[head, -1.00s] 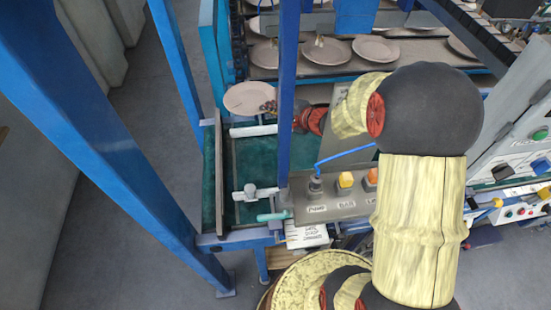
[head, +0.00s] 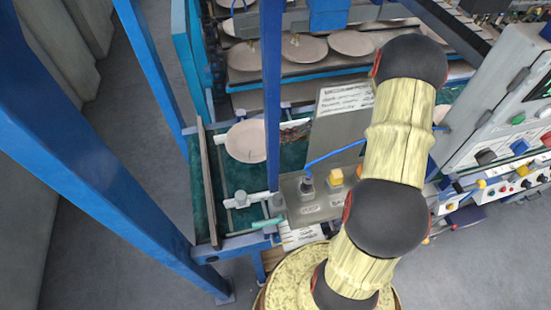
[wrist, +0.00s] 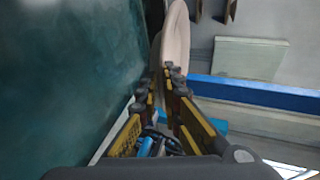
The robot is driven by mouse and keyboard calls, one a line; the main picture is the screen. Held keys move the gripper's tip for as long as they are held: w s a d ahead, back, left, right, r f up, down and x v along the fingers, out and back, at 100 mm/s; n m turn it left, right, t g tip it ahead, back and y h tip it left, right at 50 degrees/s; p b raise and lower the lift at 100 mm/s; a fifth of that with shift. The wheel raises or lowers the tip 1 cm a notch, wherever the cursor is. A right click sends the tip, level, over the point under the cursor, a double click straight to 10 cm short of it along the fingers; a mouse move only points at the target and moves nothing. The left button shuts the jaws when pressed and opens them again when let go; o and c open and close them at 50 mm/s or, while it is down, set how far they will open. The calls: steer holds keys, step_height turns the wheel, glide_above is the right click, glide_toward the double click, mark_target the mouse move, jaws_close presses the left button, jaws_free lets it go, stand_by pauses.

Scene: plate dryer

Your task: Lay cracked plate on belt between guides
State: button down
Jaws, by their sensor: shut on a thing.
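The pale pink plate (head: 246,141) is over the far part of the green belt (head: 218,185) in the head view. My gripper (head: 284,132) is at its right edge, partly hidden by a blue post. In the wrist view, my gripper (wrist: 170,78) is shut on the rim of the plate (wrist: 176,36), which shows nearly edge-on, with the green belt surface to the left. A white guide (head: 252,199) crosses the near part of the belt. Another white guide is mostly hidden by the plate. I cannot make out a crack or whether the plate touches the belt.
The blue post (head: 272,90) stands close to my gripper. A control box with knobs (head: 320,195) is to the right of the belt's near end. Racks behind hold several other plates (head: 304,48). A grey side rail (head: 209,180) bounds the belt on the left.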

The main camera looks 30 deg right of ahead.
mark_target(281, 160)
step_height(281, 160, down, 9)
steer(key=shift+r+b, duration=0.1)
steer(key=shift+b, duration=0.95)
steer(key=c, duration=2.5)
jaws_free()
steer(key=o, duration=0.5)
